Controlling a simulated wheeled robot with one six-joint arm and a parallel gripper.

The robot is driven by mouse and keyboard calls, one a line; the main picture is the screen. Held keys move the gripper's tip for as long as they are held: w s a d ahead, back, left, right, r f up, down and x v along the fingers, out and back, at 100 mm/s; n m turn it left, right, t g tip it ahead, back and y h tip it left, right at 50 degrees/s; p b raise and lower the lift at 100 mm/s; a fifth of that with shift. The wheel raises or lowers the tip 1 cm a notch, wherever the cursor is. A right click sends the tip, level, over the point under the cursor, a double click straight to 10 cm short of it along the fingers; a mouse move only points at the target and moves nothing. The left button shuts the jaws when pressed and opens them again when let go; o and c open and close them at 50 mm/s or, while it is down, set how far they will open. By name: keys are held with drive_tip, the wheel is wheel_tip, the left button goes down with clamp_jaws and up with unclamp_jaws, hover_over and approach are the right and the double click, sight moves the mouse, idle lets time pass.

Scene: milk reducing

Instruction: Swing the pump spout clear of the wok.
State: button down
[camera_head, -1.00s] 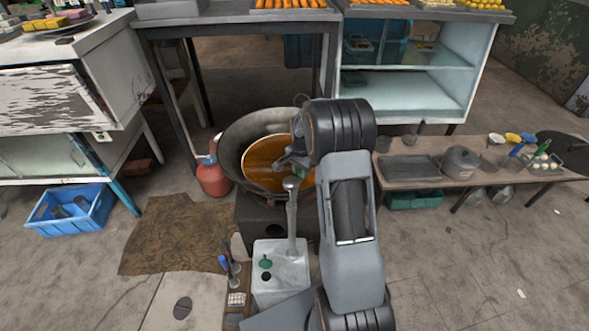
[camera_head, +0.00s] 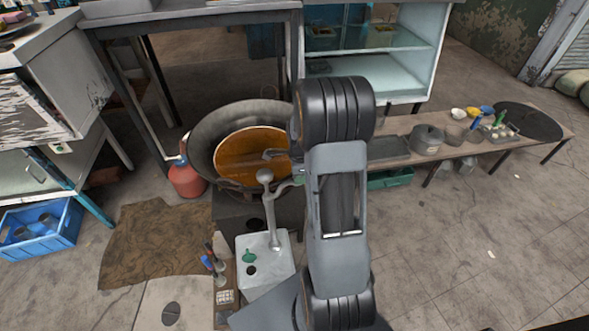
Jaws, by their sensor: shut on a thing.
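The wok (camera_head: 213,131) is a wide dark pan with orange-brown liquid (camera_head: 240,150), tilted in view on a dark stove (camera_head: 232,212). In front stands the pump, a pale box (camera_head: 262,262) with a grey column (camera_head: 270,215) and a rounded head (camera_head: 265,176). A thin grey curved piece, apparently the spout (camera_head: 275,154), shows over the wok's right part. My gripper (camera_head: 297,178) is beside the pump head, largely hidden by my arm. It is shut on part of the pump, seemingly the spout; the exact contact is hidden.
A red gas bottle (camera_head: 186,180) stands left of the wok. A low bench (camera_head: 405,150) with a pot (camera_head: 427,138) and bowls runs to the right. A narrow tool stand (camera_head: 224,285) adjoins the pump box. A blue crate (camera_head: 42,232) and brown mat (camera_head: 150,243) lie left.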

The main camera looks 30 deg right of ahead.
drive_tip(key=shift+s+a+f+m, duration=0.1)
drive_tip(key=shift+s+a+m, duration=0.1)
drive_tip(key=shift+s+m, duration=0.4)
drive_tip(key=shift+s+a+m, duration=0.25)
drive_tip(key=shift+s+m, duration=0.3)
drive_tip(key=shift+s, duration=0.05)
drive_tip(key=shift+s+a+f+m, duration=0.1)
drive_tip(key=shift+s+a+m, duration=0.1)
drive_tip(key=shift+s+m, duration=0.4)
drive_tip(key=c, duration=0.9)
unclamp_jaws()
drive_tip(key=shift+r, duration=0.1)
drive_tip(key=shift+d+r, duration=0.1)
wheel_tip(320, 180, up, 14)
drive_tip(key=shift+f+p, duration=0.15)
drive_tip(key=shift+p, duration=0.9)
